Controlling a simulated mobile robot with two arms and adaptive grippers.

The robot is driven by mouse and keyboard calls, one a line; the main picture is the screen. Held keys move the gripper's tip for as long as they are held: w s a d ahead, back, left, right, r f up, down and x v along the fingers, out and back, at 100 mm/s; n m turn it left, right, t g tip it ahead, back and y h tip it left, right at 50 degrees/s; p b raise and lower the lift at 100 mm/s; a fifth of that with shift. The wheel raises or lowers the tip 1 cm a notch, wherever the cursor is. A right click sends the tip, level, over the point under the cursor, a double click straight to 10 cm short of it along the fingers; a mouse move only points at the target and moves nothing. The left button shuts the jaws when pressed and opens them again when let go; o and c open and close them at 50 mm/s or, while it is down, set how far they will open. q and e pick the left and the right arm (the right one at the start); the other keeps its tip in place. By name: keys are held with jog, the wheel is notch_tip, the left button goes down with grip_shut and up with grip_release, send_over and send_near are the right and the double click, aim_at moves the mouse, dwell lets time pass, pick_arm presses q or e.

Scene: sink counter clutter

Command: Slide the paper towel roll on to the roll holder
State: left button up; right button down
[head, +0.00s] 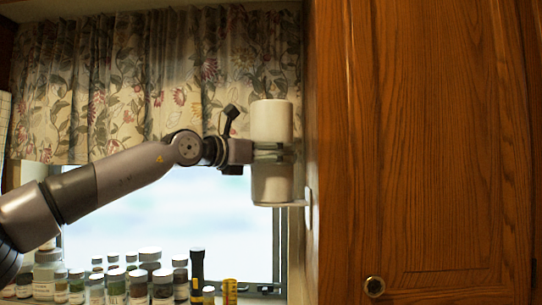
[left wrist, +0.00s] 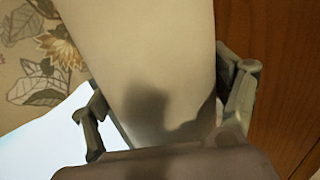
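The white paper towel roll (head: 272,121) is upright beside the cabinet's side, in front of the window. My left gripper (head: 270,152) reaches it from the left, with its fingers around the roll's middle. In the left wrist view the roll (left wrist: 150,60) fills the space between the two fingers (left wrist: 165,105), which appear to press on both sides. A small pale bracket, seemingly the roll holder (head: 300,203), juts from the cabinet's side at the roll's lower end. Whether the holder's post is inside the roll is hidden. My right gripper is out of view.
A wooden cabinet (head: 430,140) stands close on the right of the roll. A flowered curtain (head: 140,85) hangs behind. Several jars and bottles (head: 115,286), a dark flashlight-like item (head: 197,275) and a yellow cylinder (head: 230,291) stand below; the air above them is free.

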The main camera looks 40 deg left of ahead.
pick_arm(q)
jog(key=o, duration=0.3)
jog(key=shift+o, duration=0.2)
jog(key=s+a, duration=0.1)
jog(key=s, duration=1.1)
